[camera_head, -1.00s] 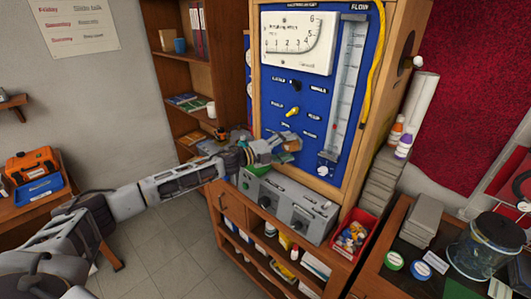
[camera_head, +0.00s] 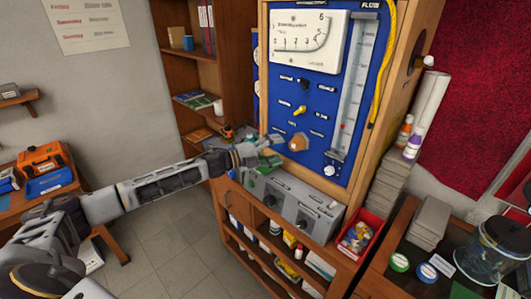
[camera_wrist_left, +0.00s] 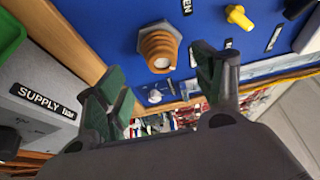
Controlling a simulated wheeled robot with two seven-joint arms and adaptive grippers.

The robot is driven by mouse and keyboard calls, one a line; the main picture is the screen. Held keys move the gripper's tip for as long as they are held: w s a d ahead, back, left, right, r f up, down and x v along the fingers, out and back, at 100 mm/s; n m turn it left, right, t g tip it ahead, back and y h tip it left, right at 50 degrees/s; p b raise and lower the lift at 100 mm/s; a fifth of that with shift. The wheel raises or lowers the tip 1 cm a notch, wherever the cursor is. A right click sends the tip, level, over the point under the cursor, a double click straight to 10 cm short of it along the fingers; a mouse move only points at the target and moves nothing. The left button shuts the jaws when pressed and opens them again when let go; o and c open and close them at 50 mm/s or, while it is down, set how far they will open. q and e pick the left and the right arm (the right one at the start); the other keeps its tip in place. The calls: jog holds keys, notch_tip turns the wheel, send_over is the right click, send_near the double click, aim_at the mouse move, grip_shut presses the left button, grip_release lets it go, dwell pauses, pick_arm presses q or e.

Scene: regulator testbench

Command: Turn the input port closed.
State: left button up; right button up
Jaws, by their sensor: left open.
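The blue panel (camera_head: 275,110) stands upright in a wooden frame. A brass-orange threaded port fitting (camera_head: 298,142) sticks out of its lower part; it also shows in the left wrist view (camera_wrist_left: 158,47). Above it on the panel are a yellow knob (camera_head: 299,110) and a black knob (camera_head: 304,84). Their small labels are not readable, so I cannot tell which is named input. My left gripper (camera_head: 270,152) is open and empty, just left of the fitting and apart from it. In the left wrist view, its fingers (camera_wrist_left: 168,78) stand either side of and below the fitting. My right gripper is not seen.
A grey box with dials (camera_head: 297,207) sits on the shelf below the panel; "SUPPLY" is readable on it in the left wrist view. A red bin (camera_head: 358,233) stands to its right. A glass flow tube (camera_head: 352,100) runs down the panel's right side.

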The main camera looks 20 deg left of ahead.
pick_arm(q)
jog(key=shift+v, duration=1.95)
